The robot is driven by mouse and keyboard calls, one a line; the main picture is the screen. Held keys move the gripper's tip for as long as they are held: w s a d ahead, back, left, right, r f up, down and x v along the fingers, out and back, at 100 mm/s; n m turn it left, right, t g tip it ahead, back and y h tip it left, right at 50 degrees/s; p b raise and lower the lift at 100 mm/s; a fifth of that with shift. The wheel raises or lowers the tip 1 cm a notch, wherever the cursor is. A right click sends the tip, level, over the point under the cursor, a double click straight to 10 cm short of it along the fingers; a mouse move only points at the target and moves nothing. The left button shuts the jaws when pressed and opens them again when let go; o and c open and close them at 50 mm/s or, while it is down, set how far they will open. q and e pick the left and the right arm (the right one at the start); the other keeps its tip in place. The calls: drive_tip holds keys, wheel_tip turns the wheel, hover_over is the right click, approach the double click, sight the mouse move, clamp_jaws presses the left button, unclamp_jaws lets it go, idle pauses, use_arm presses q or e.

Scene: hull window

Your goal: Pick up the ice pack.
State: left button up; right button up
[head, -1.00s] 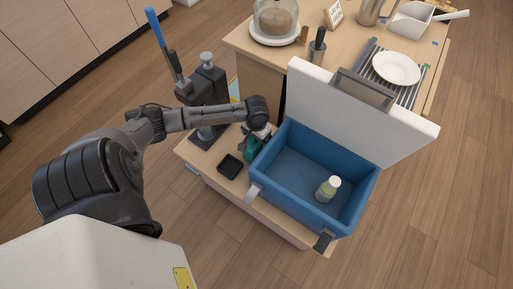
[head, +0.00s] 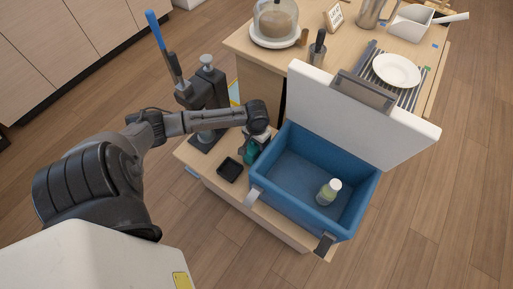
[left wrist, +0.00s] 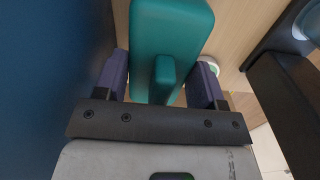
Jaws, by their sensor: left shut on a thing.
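The ice pack is a teal block with a raised teal bar on its near face. It fills the top middle of the left wrist view (left wrist: 172,30), and a small teal part shows in the head view (head: 250,153). My left gripper (left wrist: 160,82) is shut on the ice pack, with one dark purple finger on each side of it. In the head view my left gripper (head: 257,137) is beside the left wall of the blue cooler, partly hidden by its own wrist. My right gripper is not in view.
The open blue cooler (head: 283,190) holds a small white-capped bottle (head: 329,191); its white lid (head: 311,86) stands up behind. A small black tray (head: 230,169) lies left of it. A dark press-like stand (head: 205,90) rises behind my forearm.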

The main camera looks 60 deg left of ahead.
use_arm(q)
drive_tip(key=c, duration=0.4)
drive_tip(key=shift+r, duration=0.1)
